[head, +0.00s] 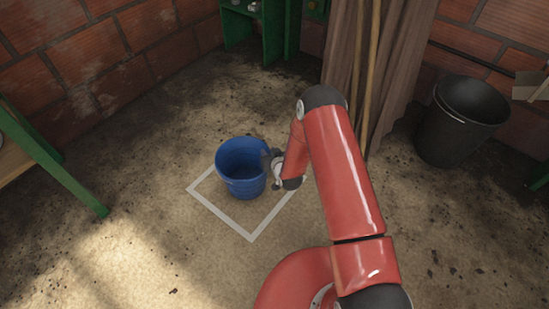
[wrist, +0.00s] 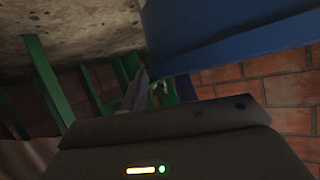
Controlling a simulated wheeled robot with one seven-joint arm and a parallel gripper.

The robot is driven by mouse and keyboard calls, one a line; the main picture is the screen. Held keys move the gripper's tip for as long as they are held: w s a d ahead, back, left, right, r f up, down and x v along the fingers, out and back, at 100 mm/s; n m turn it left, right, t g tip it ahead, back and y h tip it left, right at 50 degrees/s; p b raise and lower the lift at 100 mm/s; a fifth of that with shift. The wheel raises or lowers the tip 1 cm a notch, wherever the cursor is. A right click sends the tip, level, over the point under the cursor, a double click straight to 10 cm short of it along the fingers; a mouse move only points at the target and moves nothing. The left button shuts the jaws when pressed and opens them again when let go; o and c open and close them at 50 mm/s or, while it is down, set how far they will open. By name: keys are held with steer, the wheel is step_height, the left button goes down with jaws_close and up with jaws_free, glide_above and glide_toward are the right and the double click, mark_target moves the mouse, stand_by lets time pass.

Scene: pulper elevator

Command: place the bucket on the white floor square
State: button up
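The blue bucket (head: 241,168) is upright over the back part of the white floor square (head: 222,219). Its base appears inside the outline, and it hides the square's far corner. I cannot tell whether its base touches the floor. My gripper (head: 271,158) is at the bucket's right rim, with a dark finger against or very near it. In the wrist view the bucket's blue wall (wrist: 230,25) fills the upper right, close to my gripper (wrist: 142,88). Whether the fingers are closed on the rim is not clear.
A black bin (head: 461,120) stands at the right by the brick wall. Boards and poles (head: 376,60) lean at the back. A green-legged table (head: 50,160) is at the left and a green shelf (head: 262,30) at the back. The floor in front of the square is clear.

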steer(key=v, duration=1.1)
steer(key=w+d+r+g+h, duration=0.1)
steer(key=w+d+r, duration=0.1)
steer(key=r, duration=0.4)
steer(key=w+d+r, duration=0.1)
steer(key=w+r, duration=0.1)
steer(key=r, duration=0.4)
steer(key=s+d+r+g+h, duration=0.1)
steer(key=s+d+r, duration=0.2)
steer(key=r, duration=0.5)
steer(key=s+d+r+g+h, duration=0.1)
steer(key=s+d+r+h, duration=0.15)
steer(key=r, duration=0.45)
steer(key=s+d+r+m+g, duration=0.1)
steer(key=s+r, duration=0.5)
steer(key=s, duration=0.7)
steer(key=s+d+r+m+g, duration=0.1)
steer(key=s+d+r, duration=0.3)
steer(key=s, duration=0.9)
step_height(320, 180, up, 3)
steer(key=shift+r+m+g, duration=0.15)
steer(key=shift+m+g, duration=0.25)
steer(key=shift+g, duration=0.3)
steer(key=shift+w, duration=0.1)
step_height(320, 180, up, 2)
steer(key=p, duration=0.3)
steer(key=shift+r, duration=0.25)
